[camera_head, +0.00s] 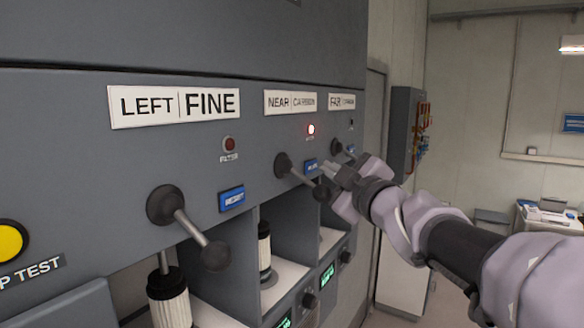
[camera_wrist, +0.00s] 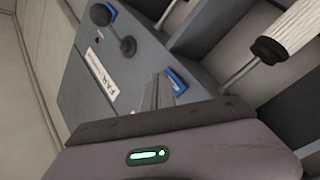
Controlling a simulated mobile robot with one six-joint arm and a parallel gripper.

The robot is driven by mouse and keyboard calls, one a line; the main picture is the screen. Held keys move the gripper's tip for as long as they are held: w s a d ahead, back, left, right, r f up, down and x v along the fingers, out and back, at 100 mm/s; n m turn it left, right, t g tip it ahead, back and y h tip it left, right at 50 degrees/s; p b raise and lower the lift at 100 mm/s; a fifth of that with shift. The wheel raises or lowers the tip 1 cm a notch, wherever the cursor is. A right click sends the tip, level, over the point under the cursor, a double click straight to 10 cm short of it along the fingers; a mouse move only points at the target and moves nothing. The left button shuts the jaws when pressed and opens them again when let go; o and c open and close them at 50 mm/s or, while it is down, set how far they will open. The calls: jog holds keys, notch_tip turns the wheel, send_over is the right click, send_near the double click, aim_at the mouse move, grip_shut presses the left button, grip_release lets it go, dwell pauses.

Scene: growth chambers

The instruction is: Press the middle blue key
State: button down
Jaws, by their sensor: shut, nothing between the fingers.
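The middle blue key (camera_head: 311,165) sits on the grey panel under the NEAR label (camera_head: 290,102) and a lit red lamp (camera_head: 311,129). My gripper (camera_head: 328,171) is shut and empty, its tips just right of and close to that key in the head view. Whether they touch it I cannot tell. In the wrist view the shut fingers (camera_wrist: 157,93) point at the panel, beside a blue key (camera_wrist: 178,85), apparently the middle one. The left blue key (camera_head: 231,198) sits under the LEFT FINE label (camera_head: 174,104). The far blue key shows in the wrist view (camera_wrist: 108,10).
A ball-ended lever (camera_head: 294,169) juts out left of and below the middle key, close to my gripper. Another lever (camera_head: 187,228) and a yellow button (camera_head: 10,241) are farther left. Open bays with white cylinders (camera_head: 171,304) lie below.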

jog(key=shift+a, duration=0.15)
dwell(0.8)
jog(key=shift+w+a, duration=0.1)
jog(key=shift+w, duration=0.15)
